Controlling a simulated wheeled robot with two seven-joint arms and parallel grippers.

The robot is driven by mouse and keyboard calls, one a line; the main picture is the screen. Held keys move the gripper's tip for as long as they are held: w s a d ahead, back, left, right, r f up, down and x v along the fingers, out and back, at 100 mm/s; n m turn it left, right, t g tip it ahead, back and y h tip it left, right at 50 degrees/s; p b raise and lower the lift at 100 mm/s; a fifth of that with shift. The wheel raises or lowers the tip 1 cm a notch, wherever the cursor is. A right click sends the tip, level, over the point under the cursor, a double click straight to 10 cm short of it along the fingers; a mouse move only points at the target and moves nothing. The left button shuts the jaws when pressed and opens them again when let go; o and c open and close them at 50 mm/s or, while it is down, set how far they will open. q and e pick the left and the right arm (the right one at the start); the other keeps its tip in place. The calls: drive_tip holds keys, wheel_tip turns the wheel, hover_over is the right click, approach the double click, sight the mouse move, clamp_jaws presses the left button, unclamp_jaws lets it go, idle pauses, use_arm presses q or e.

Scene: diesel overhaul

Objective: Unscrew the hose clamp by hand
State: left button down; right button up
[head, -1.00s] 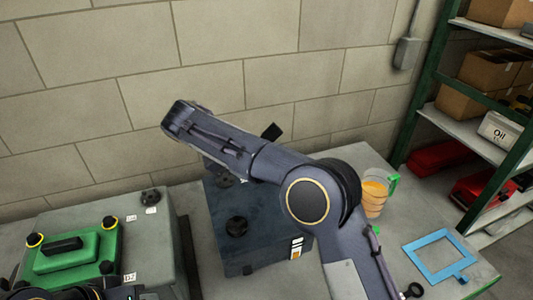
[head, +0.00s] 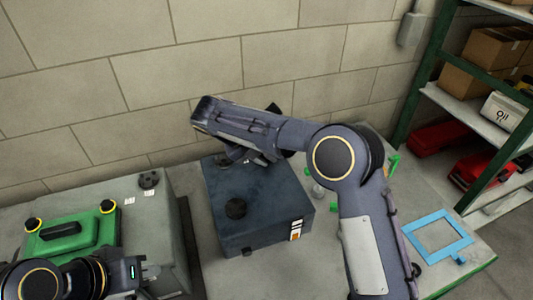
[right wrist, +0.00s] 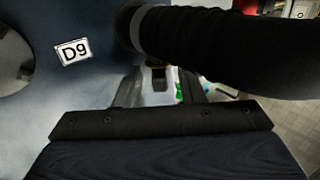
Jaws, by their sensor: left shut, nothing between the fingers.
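A thick black hose (right wrist: 225,45) crosses the upper right of the right wrist view. A grey ring-shaped band, likely the hose clamp (right wrist: 137,30), sits around its left end, at a blue-grey wall. My right gripper (right wrist: 158,88) is just below this end; a small brass-coloured piece (right wrist: 157,72) shows between its fingers, and I cannot tell whether they grip it. In the head view my right forearm hides most of the hose, over the dark blue box (head: 255,210). My left gripper (head: 132,278) is at the lower left, shut and empty, its fingertips hardly visible.
A grey case with a green-topped unit (head: 75,240) stands at the left. A blue frame (head: 437,233) lies on the bench at the right. A green shelf (head: 450,95) with boxes stands further right.

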clamp_jaws()
drive_tip(key=h, duration=0.2)
drive_tip(key=t+h, duration=0.1)
drive_tip(key=shift+s+a+f, duration=0.15)
drive_tip(key=shift+a+f, duration=0.15)
drive_tip(key=shift+a, duration=0.05)
drive_tip(key=shift+t+h, duration=0.4)
drive_tip(key=shift+h, duration=0.9)
drive_tip(key=shift+d, duration=0.1)
unclamp_jaws()
drive_tip(key=shift+f, duration=0.1)
